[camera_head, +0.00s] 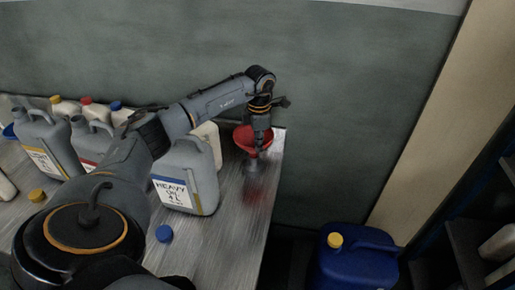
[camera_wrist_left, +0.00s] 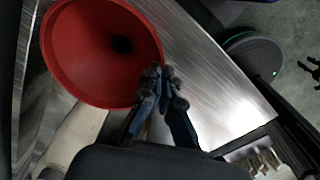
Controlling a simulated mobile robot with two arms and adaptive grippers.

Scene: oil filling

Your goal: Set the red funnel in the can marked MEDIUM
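The red funnel (camera_head: 241,138) is at the far right end of the table, with its wide mouth up. My left gripper (camera_head: 259,134) comes down over it and is shut on its rim. The funnel (camera_wrist_left: 95,55) fills the upper left of the wrist view, with the left fingertips (camera_wrist_left: 165,80) at its edge. It seems to hang above the table, with a red reflection below. A grey can with a red-striped label (camera_head: 86,146) stands between the LIGHT and HEAVY cans. My left arm covers part of it, and its label is not readable.
The HEAVY can (camera_head: 188,178) stands close to the left of the funnel, with a pale can (camera_head: 211,137) behind it. The LIGHT can (camera_head: 48,148) is further left. Blue and yellow caps lie on the table (camera_head: 228,240). A dark forked shape shows at the wrist view's right edge.

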